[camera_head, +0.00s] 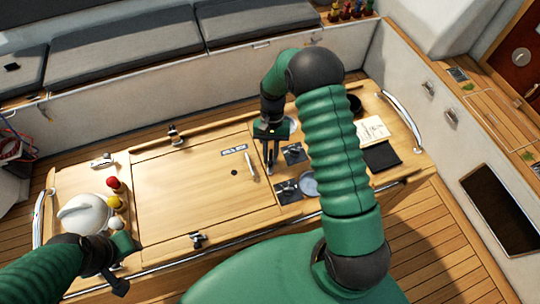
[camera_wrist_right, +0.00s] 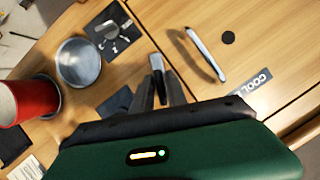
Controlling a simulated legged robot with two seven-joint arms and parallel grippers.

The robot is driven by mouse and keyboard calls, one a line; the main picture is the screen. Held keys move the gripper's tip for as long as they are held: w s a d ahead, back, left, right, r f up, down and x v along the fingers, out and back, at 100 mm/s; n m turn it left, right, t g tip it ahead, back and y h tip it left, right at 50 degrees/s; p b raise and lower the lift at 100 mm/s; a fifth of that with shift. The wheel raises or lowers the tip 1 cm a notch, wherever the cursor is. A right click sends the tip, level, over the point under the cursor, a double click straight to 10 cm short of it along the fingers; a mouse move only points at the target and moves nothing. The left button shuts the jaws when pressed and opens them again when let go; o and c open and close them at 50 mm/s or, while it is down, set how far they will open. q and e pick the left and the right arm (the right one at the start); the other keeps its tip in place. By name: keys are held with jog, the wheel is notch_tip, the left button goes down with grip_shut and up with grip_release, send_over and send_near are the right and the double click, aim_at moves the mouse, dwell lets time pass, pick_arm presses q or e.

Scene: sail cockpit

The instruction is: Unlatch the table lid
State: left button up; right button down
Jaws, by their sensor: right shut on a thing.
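The table lid (camera_head: 190,190) is a flat wooden panel lying level in the table top, with a pale bar handle (camera_head: 251,165) near its right edge. The handle also shows in the right wrist view (camera_wrist_right: 206,54). Small metal latches sit at the lid's far edge (camera_head: 175,135) and near edge (camera_head: 197,239). My right gripper (camera_head: 271,168) points down beside the handle, to its right. Its fingers (camera_wrist_right: 160,84) are shut on a small grey-tipped piece, mostly hidden between them. My left gripper (camera_head: 124,248) is at the table's front left corner; its jaw opening is unclear.
Dark control plates (camera_head: 293,153) and a round grey dish (camera_head: 309,183) lie right of the lid. A red cup (camera_wrist_right: 28,100) stands near my right gripper. Cushioned benches (camera_head: 130,50) line the back.

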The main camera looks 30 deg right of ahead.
jog(key=n, duration=0.1)
jog(key=n+h, duration=0.1)
jog(key=n, duration=0.2)
jog(key=shift+w+d+n+g+h, duration=0.1)
jog(key=shift+w+n+g+h, duration=0.2)
jog(key=shift+n+h, duration=0.1)
dwell(0.4)
jog(key=c, duration=1.5)
grip_release()
jog(key=shift+o, duration=0.2)
jog(key=shift+f, duration=0.1)
jog(key=shift+w+d+r+b, duration=0.1)
jog(key=shift+r+b, duration=0.2)
jog(key=shift+r, duration=0.1)
jog(key=b+v, duration=0.2)
jog(key=v, duration=1.4)
jog(key=shift+w+b, duration=0.3)
jog(key=shift+b, duration=0.1)
